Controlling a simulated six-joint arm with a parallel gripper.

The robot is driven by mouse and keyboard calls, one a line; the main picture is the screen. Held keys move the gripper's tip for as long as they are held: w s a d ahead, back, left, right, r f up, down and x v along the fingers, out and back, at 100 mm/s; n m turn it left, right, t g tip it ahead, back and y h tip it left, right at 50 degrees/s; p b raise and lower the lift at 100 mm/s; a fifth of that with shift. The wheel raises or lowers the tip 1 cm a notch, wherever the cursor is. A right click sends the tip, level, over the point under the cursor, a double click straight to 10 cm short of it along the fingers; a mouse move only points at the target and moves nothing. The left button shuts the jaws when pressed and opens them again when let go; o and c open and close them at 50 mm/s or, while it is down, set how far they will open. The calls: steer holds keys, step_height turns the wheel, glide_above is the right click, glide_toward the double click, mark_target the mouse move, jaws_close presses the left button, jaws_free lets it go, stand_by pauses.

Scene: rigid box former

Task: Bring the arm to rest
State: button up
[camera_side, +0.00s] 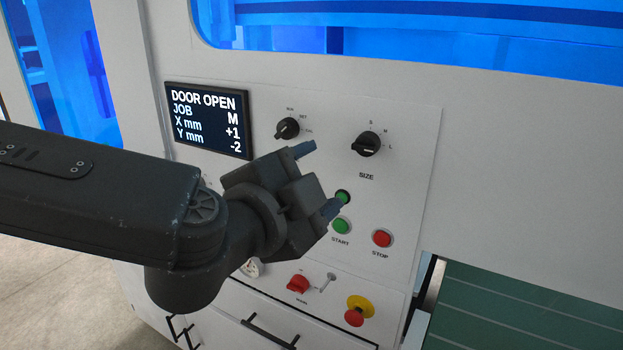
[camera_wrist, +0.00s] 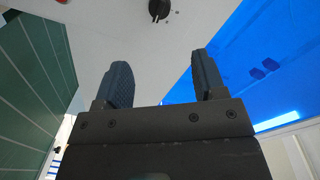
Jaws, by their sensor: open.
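My gripper (camera_side: 318,180) is open and empty in front of the machine's control panel (camera_side: 405,110) in the side view. Its two blue-grey fingertips stand well apart, one near the mode knob and one beside the green lamp. In the wrist view my gripper (camera_wrist: 162,80) also shows open, with nothing between the fingers. I cannot tell how far the fingertips are from the panel. My arm comes in from the left and hides part of the panel's lower left.
The panel carries a display (camera_side: 208,120) reading DOOR OPEN, a size knob (camera_side: 366,144), a green start button (camera_side: 341,226), a red stop button (camera_side: 382,238) and a red emergency knob (camera_side: 356,312). A green conveyor (camera_side: 520,310) lies at lower right. A drawer handle (camera_side: 268,333) sits below.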

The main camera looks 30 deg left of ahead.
stand_by(0.3)
steer(key=s+a+f+n+g+y, duration=0.3)
steer(key=a+g, duration=0.1)
steer(key=a, duration=0.6)
steer(key=s+a+f+n+g+y, duration=0.2)
steer(key=a+f+n+g, duration=0.15)
steer(key=a, duration=0.75)
steer(key=s+a+f+n+g+h, duration=0.2)
steer(key=s, duration=0.4)
steer(key=s+a+f+n+g+h, duration=0.2)
steer(key=s+f+n, duration=0.1)
steer(key=s, duration=0.3)
steer(key=shift+f+n, duration=0.35)
